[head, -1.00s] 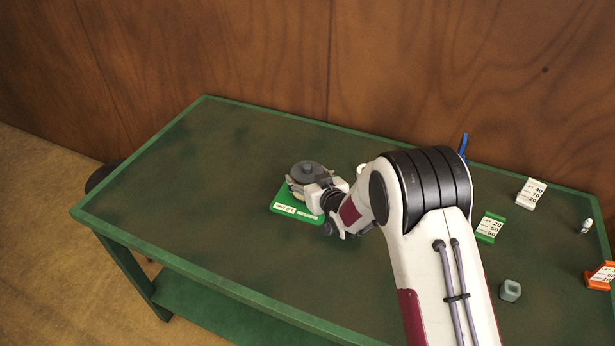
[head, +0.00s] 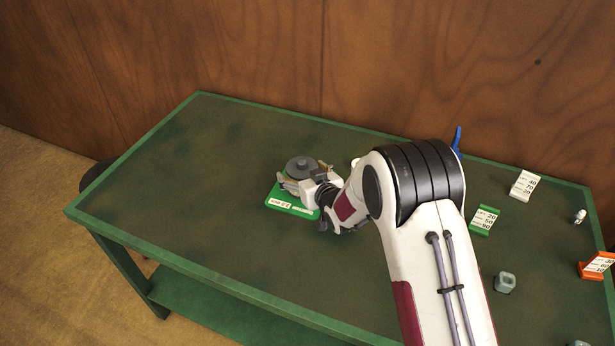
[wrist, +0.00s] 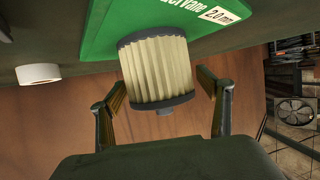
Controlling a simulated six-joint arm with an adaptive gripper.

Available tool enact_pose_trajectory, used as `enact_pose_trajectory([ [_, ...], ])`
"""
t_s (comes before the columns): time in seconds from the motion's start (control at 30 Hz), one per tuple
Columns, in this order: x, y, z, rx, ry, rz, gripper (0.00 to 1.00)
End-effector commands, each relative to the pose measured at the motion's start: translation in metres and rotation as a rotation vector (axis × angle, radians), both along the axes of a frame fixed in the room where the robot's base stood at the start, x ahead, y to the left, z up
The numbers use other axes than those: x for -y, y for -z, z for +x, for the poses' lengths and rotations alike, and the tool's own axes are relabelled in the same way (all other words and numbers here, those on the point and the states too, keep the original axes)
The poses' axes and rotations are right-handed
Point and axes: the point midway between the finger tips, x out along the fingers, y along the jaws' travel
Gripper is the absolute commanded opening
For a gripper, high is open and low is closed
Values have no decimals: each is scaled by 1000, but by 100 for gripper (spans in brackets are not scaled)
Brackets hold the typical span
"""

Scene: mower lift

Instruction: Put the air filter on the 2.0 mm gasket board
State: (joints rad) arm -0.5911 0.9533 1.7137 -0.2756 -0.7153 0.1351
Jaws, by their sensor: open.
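The air filter (wrist: 156,70) is a cream pleated cylinder with dark grey end caps. In the wrist view one end meets the green 2.0 mm gasket board (wrist: 105,25), whose white label reads 2.0 mm. In the head view the filter's round grey top (head: 303,163) shows over the board (head: 290,207), and it looks upright. My gripper (wrist: 164,88) is open, with one finger on each side of the filter and visible gaps between. In the head view my gripper (head: 305,179) is low at the board, and hides part of the filter and board.
A white round thing (wrist: 38,74) lies near the board. On the right of the green table (head: 170,170) stand a green sign (head: 484,220), a white sign (head: 524,185), an orange sign (head: 597,265) and a small grey block (head: 504,282). The table's left side is clear.

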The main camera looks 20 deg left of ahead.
Motion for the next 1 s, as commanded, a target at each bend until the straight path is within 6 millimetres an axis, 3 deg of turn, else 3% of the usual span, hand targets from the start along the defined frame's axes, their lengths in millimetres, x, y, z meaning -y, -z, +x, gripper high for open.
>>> enact_pose_trajectory([
  [0.37,11,-9,-11,0,0,0,77],
  [1.0,54,-34,-53,0,1,0,77],
])
